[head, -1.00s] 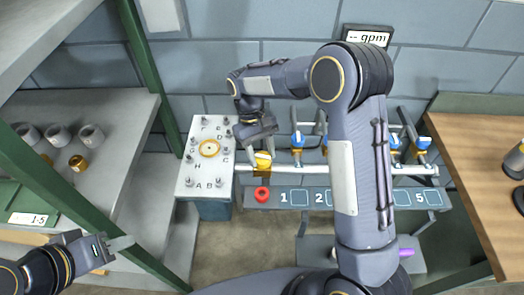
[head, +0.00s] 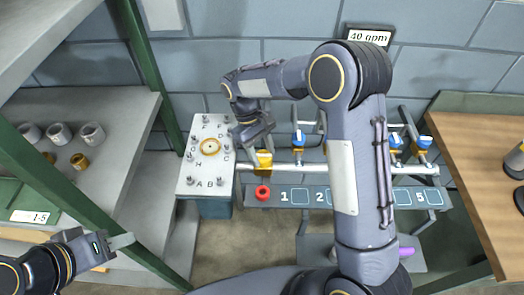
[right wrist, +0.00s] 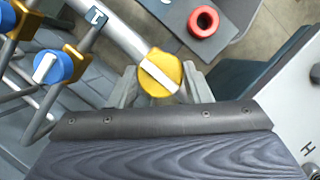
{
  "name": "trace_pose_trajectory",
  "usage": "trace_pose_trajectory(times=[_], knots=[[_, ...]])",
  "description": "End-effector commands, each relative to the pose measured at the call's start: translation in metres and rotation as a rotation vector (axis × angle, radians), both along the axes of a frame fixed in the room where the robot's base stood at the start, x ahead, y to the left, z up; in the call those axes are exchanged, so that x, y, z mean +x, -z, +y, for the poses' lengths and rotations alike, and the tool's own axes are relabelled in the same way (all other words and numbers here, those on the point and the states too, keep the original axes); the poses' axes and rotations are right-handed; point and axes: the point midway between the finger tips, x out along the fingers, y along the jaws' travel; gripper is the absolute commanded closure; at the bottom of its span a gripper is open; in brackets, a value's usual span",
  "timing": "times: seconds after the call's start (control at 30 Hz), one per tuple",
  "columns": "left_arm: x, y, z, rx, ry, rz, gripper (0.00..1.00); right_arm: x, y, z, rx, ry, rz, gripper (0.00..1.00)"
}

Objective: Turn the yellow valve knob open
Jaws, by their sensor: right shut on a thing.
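The yellow valve knob (head: 264,160) sits on the left end of the pale horizontal pipe (head: 350,168). In the right wrist view, the yellow knob (right wrist: 157,84) shows a white bar across its face, lying slanted. My right gripper (head: 262,146) is at the knob, with its fingers on both sides of it; in the right wrist view (right wrist: 163,88) it is shut on the knob. A wall display (head: 367,37) reads "40 gpm". My left gripper (head: 128,241) is at the lower left, far from the knob; its jaw opening is unclear.
Blue knobs (head: 298,140) with white bars sit further right along the pipework. A red ring (head: 262,193) lies on the numbered panel (head: 300,204) just below the yellow knob. A lettered white plate (head: 190,170) stands close left. A shelf (head: 120,110) with mugs and a wooden table (head: 470,150) flank the scene.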

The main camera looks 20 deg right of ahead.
Motion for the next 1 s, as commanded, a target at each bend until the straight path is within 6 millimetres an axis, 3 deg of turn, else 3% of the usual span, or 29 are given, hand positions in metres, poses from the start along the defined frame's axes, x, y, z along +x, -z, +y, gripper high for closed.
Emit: trace_pose_trajectory(times=[0.03,0.17,0.53,1.0], knots=[[0.000,0.000,0.000,0.000,0.000,0.000,0.64,0.000,0.001,0.000,0.002,-0.002,-0.001,0.52],[0.000,0.000,0.000,0.000,0.000,0.000,0.64,0.000,0.000,0.000,0.001,-0.001,-0.001,0.35],[0.000,0.001,0.000,0.000,0.000,0.000,0.64,0.002,-0.005,0.002,0.001,0.000,-0.003,0.34],[0.000,0.009,0.000,0.000,0.000,0.000,0.64,0.025,-0.067,0.015,0.003,-0.001,-0.002,0.34]])
